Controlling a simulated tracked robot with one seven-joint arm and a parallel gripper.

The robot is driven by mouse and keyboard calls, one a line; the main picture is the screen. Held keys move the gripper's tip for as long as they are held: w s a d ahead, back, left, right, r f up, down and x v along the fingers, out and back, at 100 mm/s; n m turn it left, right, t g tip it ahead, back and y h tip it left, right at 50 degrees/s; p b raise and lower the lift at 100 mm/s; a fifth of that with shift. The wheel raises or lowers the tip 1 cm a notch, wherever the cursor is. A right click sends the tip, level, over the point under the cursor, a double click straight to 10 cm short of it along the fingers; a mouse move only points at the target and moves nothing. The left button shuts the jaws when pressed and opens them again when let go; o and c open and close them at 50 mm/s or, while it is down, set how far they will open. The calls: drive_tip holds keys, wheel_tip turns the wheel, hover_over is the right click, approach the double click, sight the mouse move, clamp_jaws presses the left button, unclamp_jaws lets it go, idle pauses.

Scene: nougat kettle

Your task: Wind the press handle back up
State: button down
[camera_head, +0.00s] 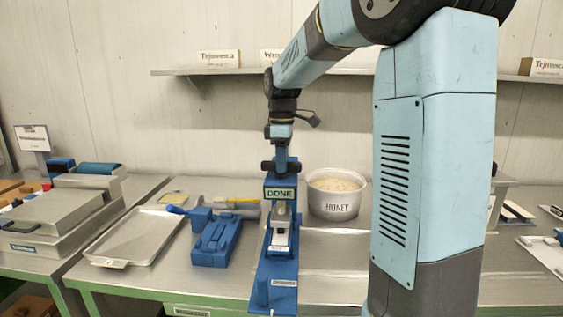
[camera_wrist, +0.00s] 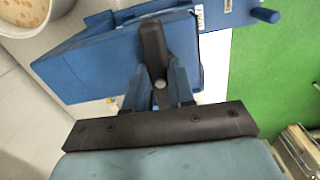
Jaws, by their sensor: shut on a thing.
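The blue press (camera_head: 278,262) stands on the steel table in the middle of the head view, with a sign reading DONE (camera_head: 280,194) on its upper front. My gripper (camera_head: 281,158) points down at the top of the press. In the wrist view my gripper (camera_wrist: 160,98) is shut on the dark press handle (camera_wrist: 152,45), which lies over the blue press top (camera_wrist: 105,58). The fingertips partly cover the handle's near end. A small pale block shows inside the press in the head view, below the sign.
A blue tool (camera_head: 216,240) and a metal tray (camera_head: 132,236) lie to the left. A wall shelf (camera_head: 215,72) runs behind my arm. The table is clear at front right of the press.

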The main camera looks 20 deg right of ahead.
drive_tip(key=n, duration=0.5)
drive_tip(key=shift+w+d+n, duration=0.1)
drive_tip(key=shift+n, duration=0.2)
drive_tip(key=n, duration=0.4)
drive_tip(key=shift+n, duration=0.4)
drive_tip(key=shift+w, duration=0.1)
drive_tip(key=c, duration=1)
unclamp_jaws()
drive_tip(key=shift+o, duration=0.2)
drive_tip(key=shift+r, duration=0.1)
wheel_tip(320, 180, up, 14)
drive_tip(key=shift+f, duration=0.25)
